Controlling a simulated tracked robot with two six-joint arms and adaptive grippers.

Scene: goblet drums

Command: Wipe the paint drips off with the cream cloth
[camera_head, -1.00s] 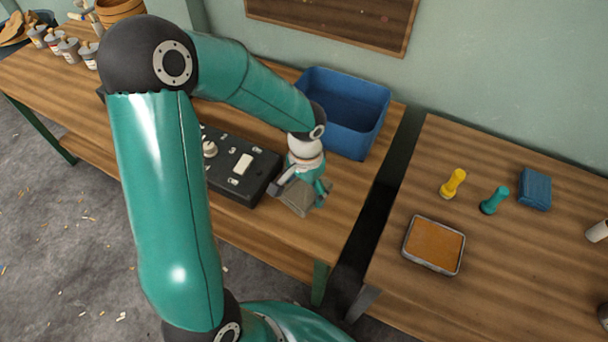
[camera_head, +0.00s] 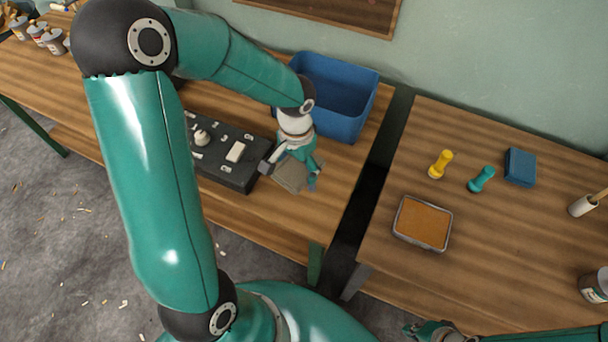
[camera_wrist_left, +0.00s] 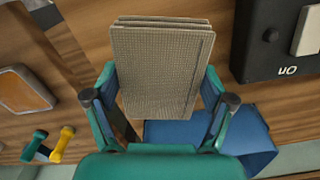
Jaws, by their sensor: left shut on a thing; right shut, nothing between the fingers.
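My left gripper (camera_head: 291,165) is shut on a folded, woven grey-beige cloth (camera_wrist_left: 160,75), which also shows below the gripper in the head view (camera_head: 291,178). The cloth is over the wooden bench, just right of a black box with knobs and switches (camera_head: 222,172); I cannot tell whether it touches the bench. In the left wrist view the box (camera_wrist_left: 275,50) is at upper right, apart from the cloth. My right gripper (camera_head: 440,331) is shut and empty at the bottom edge, partly cut off. I cannot make out any paint drips.
A blue bin (camera_head: 345,90) stands behind the left gripper. Across a dark gap, the right bench holds an orange-filled tray (camera_head: 423,224), yellow (camera_head: 440,164) and teal (camera_head: 482,179) handled tools, a blue folded cloth (camera_head: 520,166) and a can (camera_head: 596,285). Small pots stand far left.

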